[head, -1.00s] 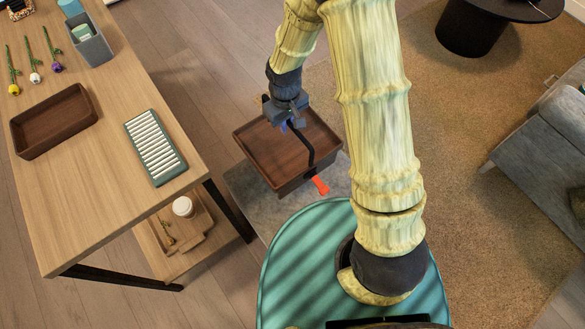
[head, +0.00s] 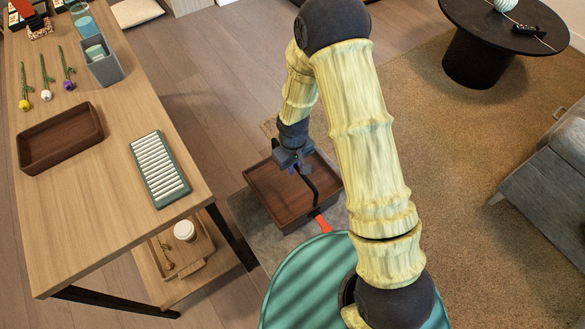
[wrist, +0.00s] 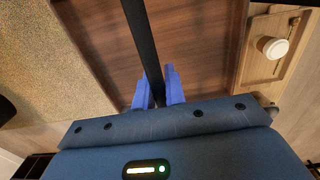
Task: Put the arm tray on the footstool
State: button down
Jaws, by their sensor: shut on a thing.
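My gripper (head: 292,167) is shut on the black strap (head: 306,186) that arches over a dark brown, shallow wooden tray (head: 262,186). An orange tag (head: 321,223) hangs at the strap's near end. In the wrist view, the blue fingers (wrist: 158,90) sit on either side of the strap (wrist: 138,35), above the tray floor (wrist: 205,40). The tray looks about level, left of my arm. I cannot tell whether it touches what is below. I cannot pick out a footstool for certain.
A wooden table (head: 90,215) at left holds another brown tray (head: 60,139), a white-slatted teal box (head: 160,168), flowers and a grey bin (head: 103,68). A cup (head: 184,230) stands on its lower shelf. A grey mat (head: 340,212) lies below; a grey sofa (head: 545,190) is at right.

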jog(key=shift+f, duration=0.55)
jog(key=c, duration=1.5)
grip_release()
jog(key=shift+f, duration=0.15)
jog(key=shift+o, duration=0.2)
notch_tip(320, 180, up, 12)
jog(key=p, duration=0.2)
jog(key=shift+a+p, duration=0.1)
jog(key=shift+p, duration=0.25)
jog(key=shift+r, duration=0.2)
jog(key=s+d+r+m+t, duration=0.1)
jog(key=s+d+r+m, duration=0.2)
jog(key=s+d+r, duration=0.2)
jog(key=s+d+r+m+t, duration=0.1)
jog(key=s+d+r+m, duration=0.2)
jog(key=s+d+r, duration=0.2)
jog(key=d+r, duration=0.3)
jog(key=d, duration=0.2)
jog(key=shift+r+m+t, duration=0.15)
jog(key=shift+m+t, duration=0.15)
jog(key=shift+m, duration=0.1)
